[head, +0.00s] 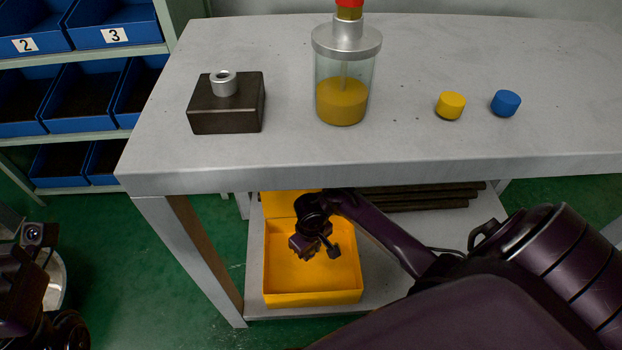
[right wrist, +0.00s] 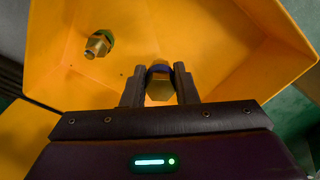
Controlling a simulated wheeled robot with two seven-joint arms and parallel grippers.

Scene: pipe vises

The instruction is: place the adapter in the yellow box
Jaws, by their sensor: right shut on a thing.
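The yellow box (head: 312,298) stands open on the shelf under the table. My right gripper (right wrist: 160,85) is over the inside of the box, also seen in the head view (head: 318,250). It is shut on a brass hex adapter with a blue ring (right wrist: 160,88), held between the two fingertips. Another brass adapter with a green ring (right wrist: 98,44) lies on the box floor, apart from the gripper. The head view does not show the held adapter clearly. My left arm is at the left edge of the head view; its jaws cannot be made out.
On the table (head: 420,150) are a dark block with a metal ring (head: 228,105), a jar of yellow liquid (head: 342,90), a yellow cap (head: 451,106) and a blue cap (head: 506,103). Dark bars (head: 420,196) lie on the shelf behind. Blue bins (head: 90,95) stand at left.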

